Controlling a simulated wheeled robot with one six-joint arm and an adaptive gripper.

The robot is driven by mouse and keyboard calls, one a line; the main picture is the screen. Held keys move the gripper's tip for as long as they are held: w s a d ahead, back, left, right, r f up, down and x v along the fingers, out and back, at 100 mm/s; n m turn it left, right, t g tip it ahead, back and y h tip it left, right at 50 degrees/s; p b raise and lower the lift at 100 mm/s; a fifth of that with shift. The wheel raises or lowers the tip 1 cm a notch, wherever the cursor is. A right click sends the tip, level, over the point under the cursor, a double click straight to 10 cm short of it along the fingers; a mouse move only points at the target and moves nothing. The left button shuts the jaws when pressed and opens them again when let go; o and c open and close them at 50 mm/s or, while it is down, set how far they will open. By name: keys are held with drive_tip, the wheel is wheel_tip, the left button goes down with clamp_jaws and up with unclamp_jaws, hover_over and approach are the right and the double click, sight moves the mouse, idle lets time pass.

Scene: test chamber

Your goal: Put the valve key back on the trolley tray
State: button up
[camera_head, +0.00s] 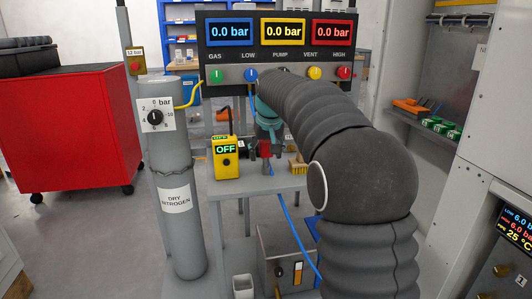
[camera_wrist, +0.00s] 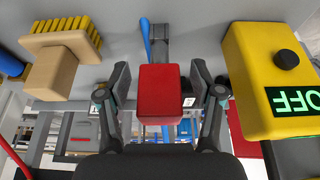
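My gripper (camera_wrist: 162,100) is open, its two dark fingers on either side of a red block (camera_wrist: 162,92), with a visible gap on each side. A grey metal piece shows behind the block; I cannot tell whether they are one object or the valve key. The red block also shows in the head view (camera_head: 265,149), below my wrist, over a small grey table (camera_head: 254,189). No valve key can be made out for certain. A red wheeled trolley (camera_head: 70,130) stands at the left with a black tray-like top (camera_head: 40,58).
A yellow box reading OFF (camera_head: 226,158) and a brush (camera_head: 297,164) stand close on either side of the red block. A grey nitrogen cylinder (camera_head: 175,235) stands between table and trolley. The gauge panel (camera_head: 280,53) is behind; a shelf (camera_head: 425,122) is at right.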

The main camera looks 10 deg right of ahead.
drive_tip(key=v, duration=1.2)
drive_tip(key=s+f, duration=0.6)
drive_tip(key=f, duration=0.4)
drive_tip(key=s+f, duration=0.4)
drive_tip(key=s, duration=1.1)
drive_tip(key=s+f+t+p, duration=0.1)
drive_tip(key=s+f, duration=0.3)
drive_tip(key=s, duration=1)
drive_tip(key=shift+s+f, duration=0.2)
drive_tip(key=shift+s, duration=0.15)
